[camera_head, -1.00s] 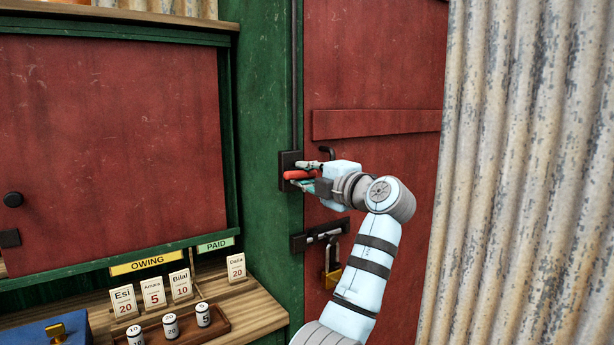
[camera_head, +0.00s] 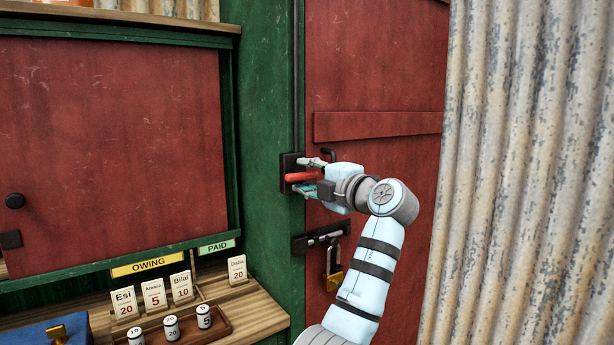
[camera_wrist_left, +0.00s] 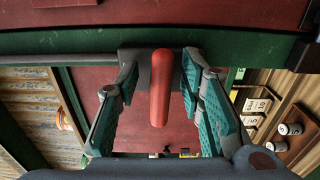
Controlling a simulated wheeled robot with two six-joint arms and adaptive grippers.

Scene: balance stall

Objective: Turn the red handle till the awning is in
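The red handle (camera_head: 302,177) sticks out from a dark mount (camera_head: 289,163) on the green post, left of the red door. It lies about level. My left gripper (camera_head: 316,176) is at the handle, with one finger above it and one below. In the left wrist view the red handle (camera_wrist_left: 160,88) stands between the two teal-padded fingers (camera_wrist_left: 160,95), with a gap showing on each side. The gripper is open around it and not clamped. I cannot make out the awning in these frames. My right gripper is not in view.
A bolt with a brass padlock (camera_head: 333,275) hangs on the red door (camera_head: 375,80) below the gripper. Corrugated metal (camera_head: 530,170) stands at the right. A wooden counter (camera_head: 262,318) with name cards and weights in a tray (camera_head: 218,331) is at lower left.

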